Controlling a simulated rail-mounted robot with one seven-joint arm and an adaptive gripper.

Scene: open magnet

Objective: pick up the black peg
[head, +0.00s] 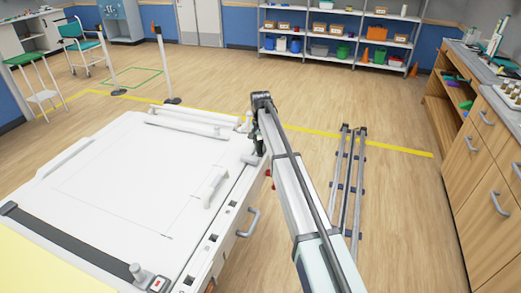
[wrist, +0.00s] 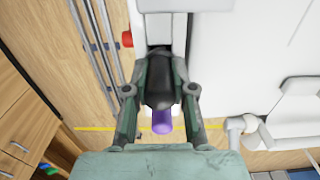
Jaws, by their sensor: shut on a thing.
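The black peg (wrist: 158,92) shows in the wrist view between the two fingers of my gripper (wrist: 160,78), which is shut on it. A purple piece (wrist: 162,122) shows at the near end of the peg, between the fingers; I cannot tell if it is part of it. In the head view my gripper (head: 258,144) is small and dark at the right edge of the white table (head: 120,185). The peg cannot be made out there. Whether its far end touches the table is hidden.
A white handle (head: 216,188) and a long white bar (head: 190,124) are on the white table near my gripper. Wooden cabinets (head: 485,160) line the right side. Open floor lies behind.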

